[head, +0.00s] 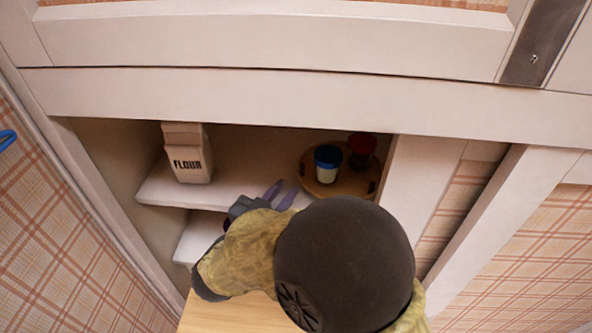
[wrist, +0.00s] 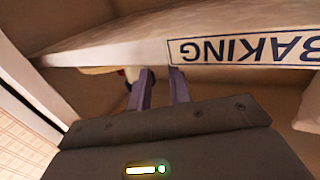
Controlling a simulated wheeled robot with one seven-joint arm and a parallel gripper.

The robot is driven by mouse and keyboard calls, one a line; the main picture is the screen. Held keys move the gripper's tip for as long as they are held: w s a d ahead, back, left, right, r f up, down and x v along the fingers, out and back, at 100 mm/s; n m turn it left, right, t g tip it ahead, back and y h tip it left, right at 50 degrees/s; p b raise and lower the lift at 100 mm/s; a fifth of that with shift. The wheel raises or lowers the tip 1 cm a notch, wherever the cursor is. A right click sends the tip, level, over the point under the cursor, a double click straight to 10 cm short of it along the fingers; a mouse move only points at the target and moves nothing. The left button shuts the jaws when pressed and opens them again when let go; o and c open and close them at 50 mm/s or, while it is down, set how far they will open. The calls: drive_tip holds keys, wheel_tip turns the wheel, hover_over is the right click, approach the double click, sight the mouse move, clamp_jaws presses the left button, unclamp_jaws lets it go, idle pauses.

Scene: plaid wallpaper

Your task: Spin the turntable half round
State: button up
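The turntable (head: 312,184) is a round wooden disc on the right of the cabinet's upper shelf. A pale jar with a blue lid (head: 327,165) and a dark red-lidded jar (head: 362,147) stand on it. My gripper (head: 281,195) has purple fingers and is at the shelf front, left of the turntable and apart from it in the head view. In the wrist view the fingers (wrist: 162,88) are separated, with nothing seen held between them. Small blue and red patches show beside the left finger there, mostly hidden. My arm covers the area in front of the turntable.
A flour bag (head: 190,154) stands on the left of the upper shelf (head: 160,187). A lower shelf (head: 196,236) lies beneath. A "BAKING" label (wrist: 242,50) appears upside down on a pale edge close to the fingers. A cabinet upright (head: 420,190) bounds the right side.

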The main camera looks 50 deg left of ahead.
sight(301, 171)
drive_tip(key=p+x, duration=0.1)
drive_tip(key=x, duration=0.4)
drive_tip(key=shift+w+a, duration=0.15)
drive_tip(key=shift+w, duration=0.15)
clamp_jaws()
